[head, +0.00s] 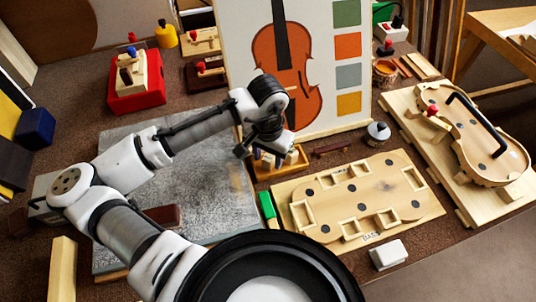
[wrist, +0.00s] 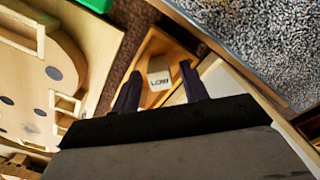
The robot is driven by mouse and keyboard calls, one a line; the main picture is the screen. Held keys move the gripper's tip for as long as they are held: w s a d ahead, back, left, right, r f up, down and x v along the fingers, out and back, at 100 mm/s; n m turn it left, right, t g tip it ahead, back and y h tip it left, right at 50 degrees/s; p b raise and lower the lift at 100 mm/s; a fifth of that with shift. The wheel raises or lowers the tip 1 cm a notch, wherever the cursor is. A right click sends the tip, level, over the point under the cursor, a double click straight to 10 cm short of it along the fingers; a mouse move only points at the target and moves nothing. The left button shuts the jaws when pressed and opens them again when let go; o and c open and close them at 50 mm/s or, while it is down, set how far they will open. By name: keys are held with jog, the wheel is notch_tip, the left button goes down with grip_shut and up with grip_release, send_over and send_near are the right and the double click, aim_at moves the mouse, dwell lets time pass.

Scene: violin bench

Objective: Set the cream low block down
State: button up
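The cream low block (wrist: 159,75), with "LOW" written on its face, shows between my two fingers in the wrist view. It sits in a small wooden tray (wrist: 154,44). My gripper (wrist: 160,80) is open, with a gap on each side of the block. In the head view my gripper (head: 258,148) is low over the left part of the tray (head: 272,175). Pale blocks (head: 291,157) show in the tray there, partly hidden by my gripper. I cannot tell which of these is the low block.
A wooden violin-shaped board (head: 375,190) lies right of the tray, with a green block (head: 267,205) at its left edge. A painted violin panel (head: 335,110) stands behind. The grey mat (head: 200,215) on the left is largely clear. A white block (head: 388,254) lies in front.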

aim_at(268, 158)
jog(key=shift+r, duration=0.1)
notch_tip(268, 158, up, 12)
dwell(0.5)
dwell(0.5)
